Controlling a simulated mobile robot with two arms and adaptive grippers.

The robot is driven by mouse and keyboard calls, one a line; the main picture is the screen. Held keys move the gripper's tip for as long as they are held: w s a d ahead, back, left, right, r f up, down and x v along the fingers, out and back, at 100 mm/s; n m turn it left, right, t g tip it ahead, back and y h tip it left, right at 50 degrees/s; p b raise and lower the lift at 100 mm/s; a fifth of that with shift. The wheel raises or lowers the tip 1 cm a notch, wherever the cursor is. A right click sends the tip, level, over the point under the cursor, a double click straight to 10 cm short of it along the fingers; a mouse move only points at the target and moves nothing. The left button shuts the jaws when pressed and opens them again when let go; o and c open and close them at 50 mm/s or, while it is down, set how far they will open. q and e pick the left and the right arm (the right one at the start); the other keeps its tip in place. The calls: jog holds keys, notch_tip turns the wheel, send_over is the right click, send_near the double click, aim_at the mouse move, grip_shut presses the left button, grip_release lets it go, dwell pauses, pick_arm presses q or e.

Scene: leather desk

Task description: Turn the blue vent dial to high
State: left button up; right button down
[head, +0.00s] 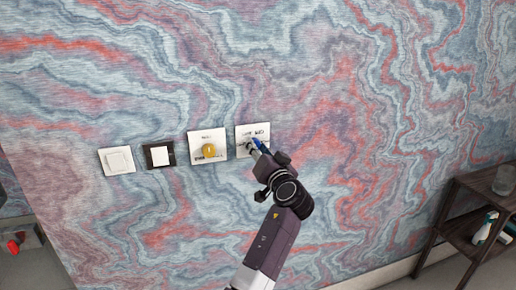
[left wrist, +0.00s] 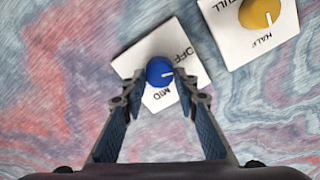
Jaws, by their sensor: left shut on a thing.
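The blue vent dial (left wrist: 158,69) sits on a white wall plate (left wrist: 196,77), marked OFF and MID in the left wrist view. Its white line points right there, between the OFF and MID marks. Its blue edge also shows in the head view (head: 257,142), mostly covered by my gripper. My left gripper (left wrist: 160,84) is shut on the dial, a finger on each side. In the head view the left gripper (head: 255,149) reaches the rightmost plate (head: 240,131). Any high mark is hidden or too small to read. My right gripper is not in view.
A yellow dial (head: 209,150) on a white plate is just left of the blue one. Further left are a black-framed switch (head: 158,154) and a white switch (head: 117,160). A dark shelf (head: 468,215) with a spray bottle (head: 485,227) stands at the right.

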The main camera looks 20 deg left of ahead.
pick_arm(q)
jog(key=shift+a+m+p, duration=0.15)
jog(key=shift+m+p, duration=4.5)
jog(key=shift+m, duration=3.3)
jog(key=shift+a+m+p, duration=0.1)
jog(key=shift+m+p, duration=4.55)
jog(key=shift+m, duration=3.3)
jog(key=o, duration=0.9)
jog(key=shift+o, duration=1.2)
jog(key=shift+w+f, duration=0.1)
jog(key=shift+f, duration=0.2)
